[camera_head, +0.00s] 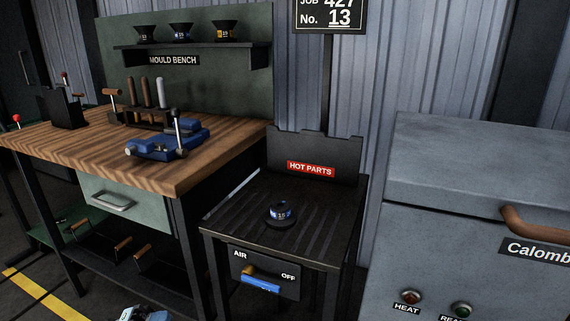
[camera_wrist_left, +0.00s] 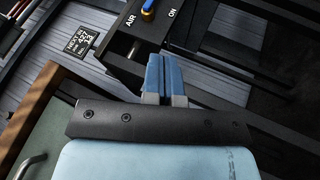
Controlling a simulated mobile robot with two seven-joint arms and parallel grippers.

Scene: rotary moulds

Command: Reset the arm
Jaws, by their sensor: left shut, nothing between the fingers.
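My left gripper (camera_wrist_left: 165,78) shows in the left wrist view with its two blue fingers pressed together and nothing between them. It points toward the dark AIR panel, apart from it as far as I can tell. In the head view only a blue and white piece shows at the bottom left edge, probably my left arm; the fingers cannot be made out there. The AIR panel (camera_head: 290,289) has a brass and blue lever (camera_head: 250,270), which also shows in the left wrist view (camera_wrist_left: 147,10). My right gripper is in neither view.
A black mould with a blue band (camera_head: 281,213) sits on the slatted HOT PARTS stand (camera_head: 325,217). The wooden bench (camera_head: 70,150) at left carries a blue vise (camera_head: 165,145) and upright tools. A grey oven (camera_head: 470,160) stands at right. Several moulds sit on the back shelf (camera_head: 190,45).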

